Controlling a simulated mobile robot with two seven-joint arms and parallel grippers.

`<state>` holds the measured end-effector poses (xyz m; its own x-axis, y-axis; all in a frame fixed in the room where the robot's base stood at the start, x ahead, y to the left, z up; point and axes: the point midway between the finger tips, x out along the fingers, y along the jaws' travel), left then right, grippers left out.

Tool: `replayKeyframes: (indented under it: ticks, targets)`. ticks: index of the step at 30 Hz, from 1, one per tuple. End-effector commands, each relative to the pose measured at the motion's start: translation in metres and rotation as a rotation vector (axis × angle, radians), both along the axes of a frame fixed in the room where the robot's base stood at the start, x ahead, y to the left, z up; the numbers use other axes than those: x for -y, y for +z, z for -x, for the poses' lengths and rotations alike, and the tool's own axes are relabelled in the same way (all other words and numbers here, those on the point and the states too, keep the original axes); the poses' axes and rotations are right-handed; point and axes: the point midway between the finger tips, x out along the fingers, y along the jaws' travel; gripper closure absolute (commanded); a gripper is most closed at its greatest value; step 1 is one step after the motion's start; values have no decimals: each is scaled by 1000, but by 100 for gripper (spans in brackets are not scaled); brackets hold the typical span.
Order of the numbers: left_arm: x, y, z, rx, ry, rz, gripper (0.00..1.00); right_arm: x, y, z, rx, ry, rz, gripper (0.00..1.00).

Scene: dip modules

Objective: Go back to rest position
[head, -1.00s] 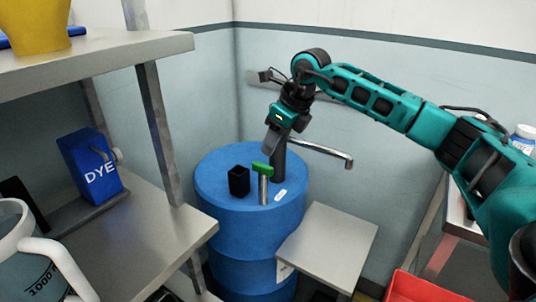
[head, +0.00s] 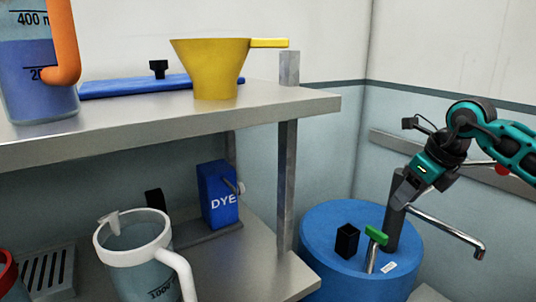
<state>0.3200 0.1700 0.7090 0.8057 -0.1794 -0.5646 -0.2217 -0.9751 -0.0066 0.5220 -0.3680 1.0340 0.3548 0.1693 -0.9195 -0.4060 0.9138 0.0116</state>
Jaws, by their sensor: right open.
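My right gripper (head: 400,190) hangs at the right of the head view, fingers pointing down, over the blue drum (head: 330,265). Its fingers are seen side-on, in front of or close to the dark upright post of the metal spout (head: 450,232); I cannot tell whether they touch it. Nothing shows held in it. The green-handled tap (head: 376,236) and a small black square cup (head: 347,242) stand on the drum top, left of and below the gripper. My left gripper is out of view.
Shelves fill the left. The upper shelf (head: 200,118) holds a yellow funnel-like vessel (head: 208,70), a blue lid (head: 130,87) and an orange-handled jug (head: 32,85). Below stand a blue DYE container (head: 218,195) and a white-handled jug (head: 135,255). A metal shelf post (head: 288,170) rises between shelves and drum.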

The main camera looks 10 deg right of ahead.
Motion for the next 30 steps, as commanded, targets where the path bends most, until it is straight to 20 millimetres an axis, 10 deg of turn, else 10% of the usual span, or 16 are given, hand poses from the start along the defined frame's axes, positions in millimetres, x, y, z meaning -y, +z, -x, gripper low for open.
replayKeyframes:
  ticks: [8,15,23,30]
  targets:
    - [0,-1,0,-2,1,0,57,-146,-24,-5,123,186,-453,57]
    - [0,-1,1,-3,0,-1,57,-264,12,19,215,125,-1140,57]
    - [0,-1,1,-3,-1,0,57,-266,46,24,218,-350,-1803,57]
    - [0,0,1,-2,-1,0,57,-203,-8,26,143,-1124,-2142,57]
